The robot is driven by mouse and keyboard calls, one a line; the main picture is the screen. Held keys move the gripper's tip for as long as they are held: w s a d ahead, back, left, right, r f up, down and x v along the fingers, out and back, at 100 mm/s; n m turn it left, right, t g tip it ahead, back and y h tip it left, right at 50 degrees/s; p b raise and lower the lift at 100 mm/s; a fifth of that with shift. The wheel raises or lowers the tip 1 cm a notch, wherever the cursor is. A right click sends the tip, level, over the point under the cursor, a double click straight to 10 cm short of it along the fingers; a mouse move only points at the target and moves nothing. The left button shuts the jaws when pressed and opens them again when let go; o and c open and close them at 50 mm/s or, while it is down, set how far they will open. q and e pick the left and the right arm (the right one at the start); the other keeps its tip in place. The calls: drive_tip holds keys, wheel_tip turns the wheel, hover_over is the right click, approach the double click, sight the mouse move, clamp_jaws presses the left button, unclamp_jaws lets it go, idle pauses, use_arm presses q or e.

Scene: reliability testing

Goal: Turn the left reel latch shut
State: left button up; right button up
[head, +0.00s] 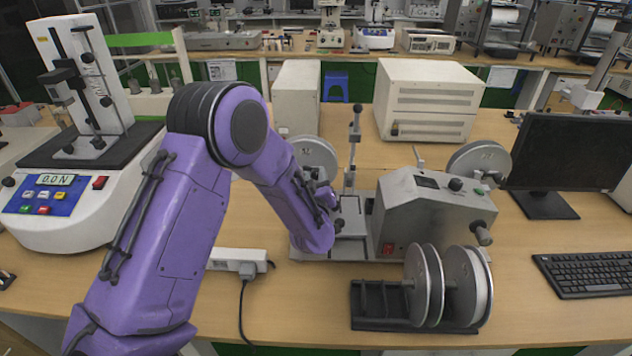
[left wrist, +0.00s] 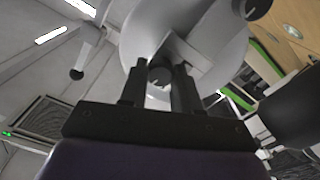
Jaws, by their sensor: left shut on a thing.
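The left reel (head: 316,153) is a pale grey disc standing upright on the left side of the grey winding machine (head: 425,218), partly behind my purple arm. In the left wrist view the reel (left wrist: 222,38) fills the upper middle. My left gripper (left wrist: 158,78) is in front of the reel's hub, its two dark fingers shut on the latch (left wrist: 160,74), of which a dark rounded end shows between them. The latch's exact angle is hard to tell. In the head view my left gripper (head: 327,201) is mostly hidden by my wrist. My right gripper is out of view.
Another reel (head: 480,160) is on the machine's right. A rack with spare reels (head: 425,285) stands in front. A power strip (head: 238,260), a force tester (head: 70,190), a monitor (head: 570,155) and a keyboard (head: 590,273) are around.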

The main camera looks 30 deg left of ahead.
use_arm(q)
drive_tip(key=shift+n+b, duration=0.3)
drive_tip(key=shift+n, duration=0.5)
drive_tip(key=shift+r, duration=0.1)
drive_tip(key=o, duration=1.1)
drive_tip(key=shift+c, duration=0.2)
drive_tip(key=b+v, duration=0.2)
drive_tip(key=v, duration=0.8)
drive_tip(key=shift+s, duration=0.25)
